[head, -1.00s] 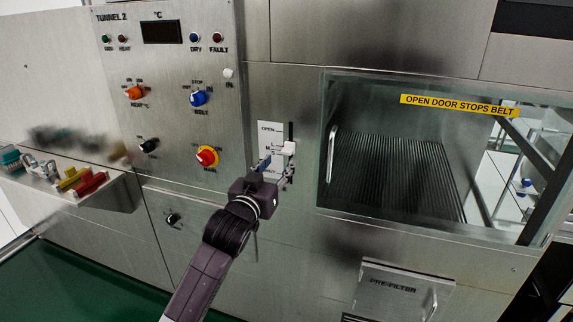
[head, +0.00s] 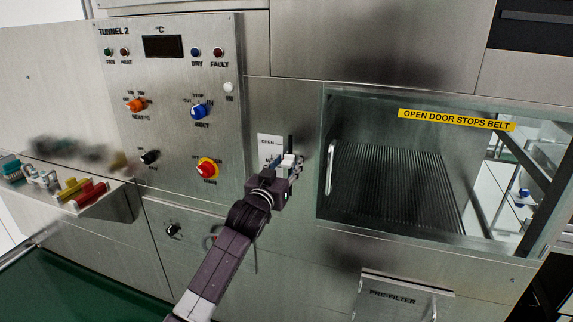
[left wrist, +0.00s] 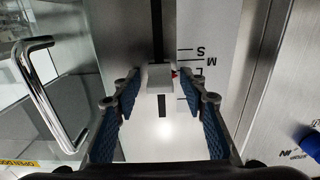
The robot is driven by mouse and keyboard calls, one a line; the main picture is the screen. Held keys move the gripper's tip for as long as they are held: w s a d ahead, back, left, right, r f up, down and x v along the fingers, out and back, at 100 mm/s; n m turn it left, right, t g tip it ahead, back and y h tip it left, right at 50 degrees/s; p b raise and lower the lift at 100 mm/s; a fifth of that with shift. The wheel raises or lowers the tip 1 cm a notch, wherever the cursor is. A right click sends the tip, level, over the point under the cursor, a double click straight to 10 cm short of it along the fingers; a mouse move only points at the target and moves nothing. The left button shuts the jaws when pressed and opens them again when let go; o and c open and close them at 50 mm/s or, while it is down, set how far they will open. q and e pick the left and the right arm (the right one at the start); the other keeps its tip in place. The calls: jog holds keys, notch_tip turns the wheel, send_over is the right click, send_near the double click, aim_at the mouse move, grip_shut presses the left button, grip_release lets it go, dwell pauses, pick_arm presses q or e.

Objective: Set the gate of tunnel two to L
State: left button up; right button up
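The gate slider of tunnel two is a white block knob (head: 288,160) in a dark vertical slot, beside a white scale plate (head: 268,146) marked OPEN at the top and L, M, S below. My left gripper (head: 286,168) is at the slider. In the left wrist view, its blue-padded fingers (left wrist: 160,76) stand open on both sides of the knob, with small gaps. In the head view, the gripper hides the lower scale.
The TUNNEL 2 panel (head: 180,65) with several knobs is left of the slider. A glass door with a bar handle (head: 330,168) is close on the right. A PRE-FILTER box (head: 395,295) sticks out below. A shelf with coloured items (head: 100,205) is at the left.

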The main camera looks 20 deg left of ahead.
pick_arm(q)
grip_shut()
jog(key=shift+f, duration=0.3)
dwell(0.3)
grip_release()
jog(key=shift+s, duration=0.1)
jog(key=s, duration=1.1)
jog(key=shift+s+a, duration=0.2)
jog(key=shift+s, duration=0.2)
